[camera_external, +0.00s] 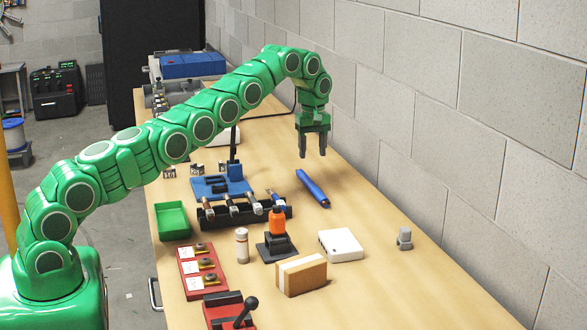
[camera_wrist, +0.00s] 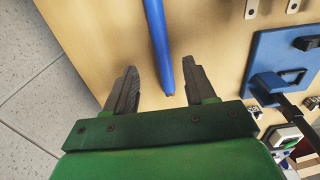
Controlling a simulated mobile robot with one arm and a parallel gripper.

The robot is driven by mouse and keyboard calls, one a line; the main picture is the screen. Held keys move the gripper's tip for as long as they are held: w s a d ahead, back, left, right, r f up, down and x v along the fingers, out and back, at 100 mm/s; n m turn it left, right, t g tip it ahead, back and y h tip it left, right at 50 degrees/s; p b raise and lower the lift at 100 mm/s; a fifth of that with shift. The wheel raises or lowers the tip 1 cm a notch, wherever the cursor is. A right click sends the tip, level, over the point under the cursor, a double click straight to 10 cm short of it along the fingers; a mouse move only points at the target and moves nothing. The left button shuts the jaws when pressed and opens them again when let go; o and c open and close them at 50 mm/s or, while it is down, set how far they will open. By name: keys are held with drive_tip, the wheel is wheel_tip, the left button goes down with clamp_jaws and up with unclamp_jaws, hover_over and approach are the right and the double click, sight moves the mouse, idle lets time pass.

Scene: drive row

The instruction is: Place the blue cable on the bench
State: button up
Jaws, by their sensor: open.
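The blue cable (camera_external: 313,188) looks like a short, thick, straight blue rod. It lies on the wooden bench (camera_external: 372,230), right of the middle of the row of tools. My gripper (camera_external: 312,147) hangs fingers-down above the bench, apart from the cable and near the wall. In the wrist view my gripper (camera_wrist: 160,72) is open with nothing held. There the cable (camera_wrist: 157,40) runs from the top edge down to between the two fingers, seen below them on the bench.
A black rack (camera_external: 245,212) with tools and a blue fixture (camera_external: 222,188) stand left of the cable. A green bin (camera_external: 172,221), a white box (camera_external: 340,245) and a cardboard box (camera_external: 301,275) stand nearer. The grey wall (camera_external: 450,150) bounds the bench at right.

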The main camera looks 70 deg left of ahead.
drive_tip(key=shift+r, duration=0.65)
drive_tip(key=shift+d+r, duration=0.1)
drive_tip(key=shift+d, duration=0.05)
drive_tip(key=s+d+r+m, duration=0.4)
drive_tip(key=s+d+r, duration=0.25)
drive_tip(key=d, duration=0.25)
drive_tip(key=s+d+r+m, duration=0.3)
drive_tip(key=s+d+r, duration=0.2)
drive_tip(key=d+r, duration=0.35)
drive_tip(key=s+d+r+m+g, duration=0.1)
drive_tip(key=s+d+m, duration=0.1)
drive_tip(key=s+d, duration=0.45)
drive_tip(key=s+d+r+m, duration=0.15)
drive_tip(key=s+d, duration=0.25)
drive_tip(key=s, duration=0.6)
drive_tip(key=s+d+f+m, duration=0.2)
drive_tip(key=s, duration=0.8)
drive_tip(key=s+d+f+m, duration=0.3)
drive_tip(key=s, duration=0.7)
drive_tip(key=s+d+f+m, duration=0.2)
drive_tip(key=s+f, duration=0.1)
drive_tip(key=s, duration=0.8)
drive_tip(key=shift+d+f+m+g, duration=0.25)
drive_tip(key=shift+d+m+g, duration=0.05)
drive_tip(key=shift+m+g, duration=0.1)
